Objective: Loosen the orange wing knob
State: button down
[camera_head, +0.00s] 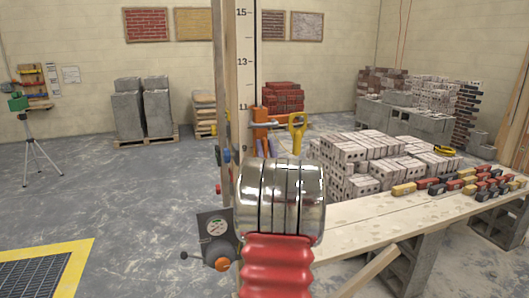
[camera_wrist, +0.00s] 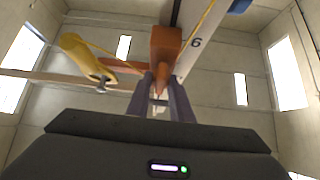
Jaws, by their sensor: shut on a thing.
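The orange wing knob (camera_wrist: 161,78) shows in the wrist view as a narrow orange piece below an orange block (camera_wrist: 165,45) on the measuring staff. My gripper (camera_wrist: 160,96) has its two purple-grey fingers on either side of the knob's lower end and is shut on it. My own wrist hides most of the grip there, so the knob's turn angle cannot be told.
A yellow handle (camera_head: 297,130) juts out right of the bracket; it also shows in the wrist view (camera_wrist: 85,55). A plank bench (camera_head: 380,222) with bricks stands right.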

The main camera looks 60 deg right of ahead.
jog(key=shift+n+t+y, duration=0.5)
jog(key=shift+n, duration=0.3)
jog(key=c, duration=1.6)
grip_release()
jog(key=shift+c, duration=0.2)
jog(key=shift+f, duration=0.1)
